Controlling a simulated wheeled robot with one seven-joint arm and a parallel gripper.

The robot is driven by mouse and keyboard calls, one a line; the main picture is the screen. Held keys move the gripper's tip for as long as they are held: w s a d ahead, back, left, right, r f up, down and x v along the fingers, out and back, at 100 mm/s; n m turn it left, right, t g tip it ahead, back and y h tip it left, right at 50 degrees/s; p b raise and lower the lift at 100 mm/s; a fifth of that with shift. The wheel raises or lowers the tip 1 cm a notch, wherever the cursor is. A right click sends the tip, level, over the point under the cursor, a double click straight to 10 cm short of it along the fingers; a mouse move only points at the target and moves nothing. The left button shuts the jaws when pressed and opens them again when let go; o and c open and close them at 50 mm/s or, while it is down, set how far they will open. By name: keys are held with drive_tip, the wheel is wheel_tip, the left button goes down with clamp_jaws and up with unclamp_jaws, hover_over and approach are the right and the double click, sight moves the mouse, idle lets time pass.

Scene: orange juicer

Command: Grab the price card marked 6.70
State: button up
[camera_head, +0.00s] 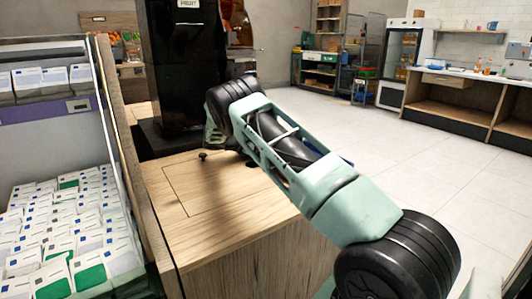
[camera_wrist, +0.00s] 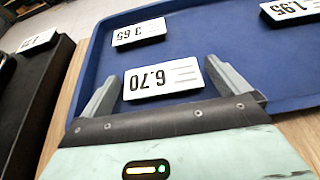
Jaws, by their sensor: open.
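The price card marked 6.70 (camera_wrist: 163,79) lies on a blue tray (camera_wrist: 218,48) in the wrist view, its text upside down. My gripper (camera_wrist: 160,84) is open, with one finger on each side of the card's short ends. The right finger is very close to the card; I cannot tell whether it touches. A card marked 3.65 (camera_wrist: 139,32) lies farther up the tray, and a card marked 1.95 (camera_wrist: 290,8) lies at the upper right. In the head view my arm hides the gripper and the cards.
Another card (camera_wrist: 38,40) lies on a black surface left of the tray. The tray's raised rim (camera_wrist: 84,62) runs beside the left finger. In the head view, a wooden counter (camera_head: 215,195) carries a black machine (camera_head: 180,60); a shelf of packets (camera_head: 70,230) stands left. Open floor is right.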

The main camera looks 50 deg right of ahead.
drive_tip(key=shift+d, duration=0.2)
drive_tip(key=shift+c, duration=0.3)
drive_tip(key=c, duration=0.8)
